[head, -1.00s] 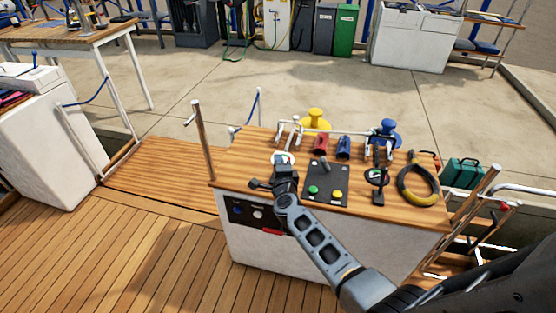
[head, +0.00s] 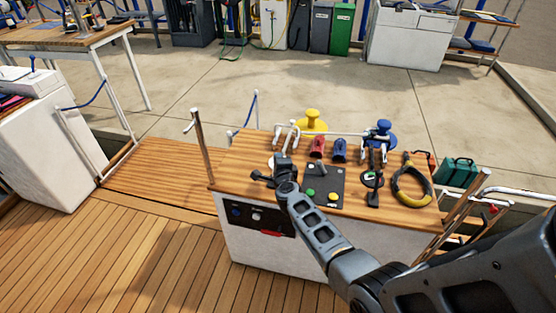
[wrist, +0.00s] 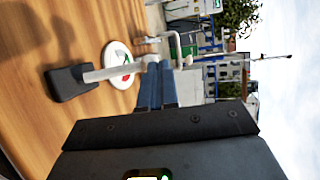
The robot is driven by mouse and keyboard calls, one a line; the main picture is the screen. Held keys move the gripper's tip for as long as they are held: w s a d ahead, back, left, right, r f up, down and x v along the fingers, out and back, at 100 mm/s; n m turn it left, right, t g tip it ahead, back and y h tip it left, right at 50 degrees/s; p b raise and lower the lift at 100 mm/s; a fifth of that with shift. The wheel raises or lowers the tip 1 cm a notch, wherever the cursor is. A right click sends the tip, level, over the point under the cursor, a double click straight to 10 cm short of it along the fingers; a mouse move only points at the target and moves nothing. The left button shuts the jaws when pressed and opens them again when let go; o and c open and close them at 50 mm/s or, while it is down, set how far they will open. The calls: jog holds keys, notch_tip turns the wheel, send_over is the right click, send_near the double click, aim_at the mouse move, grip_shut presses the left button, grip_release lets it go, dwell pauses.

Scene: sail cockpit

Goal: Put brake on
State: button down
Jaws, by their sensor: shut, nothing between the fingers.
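In the wrist view a grey lever (wrist: 104,73) with a black block-shaped handle (wrist: 68,83) lies over a white disc (wrist: 118,58) with red and green marks on the wooden console top. The black handle (head: 257,176) shows in the head view at the console's left end, and the disc is mostly hidden there. My gripper (head: 284,160) is over this end of the console. Its fingers (wrist: 155,68) are shut and empty, close beside the lever's end away from the handle. I cannot tell whether they touch it.
A black panel (head: 324,187) with green and yellow buttons is right of my gripper. Farther right are a second black lever (head: 373,181) and a coiled yellow-black rope (head: 411,184). Red (head: 318,148) and blue (head: 339,151) holders and a yellow winch (head: 312,121) are behind.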

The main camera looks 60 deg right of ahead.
jog(key=shift+w+d+p, duration=0.15)
jog(key=shift+d+p, duration=0.2)
jog(key=shift+d, duration=0.1)
jog(key=shift+d+r, duration=0.15)
jog(key=shift+r, duration=0.05)
dwell(0.6)
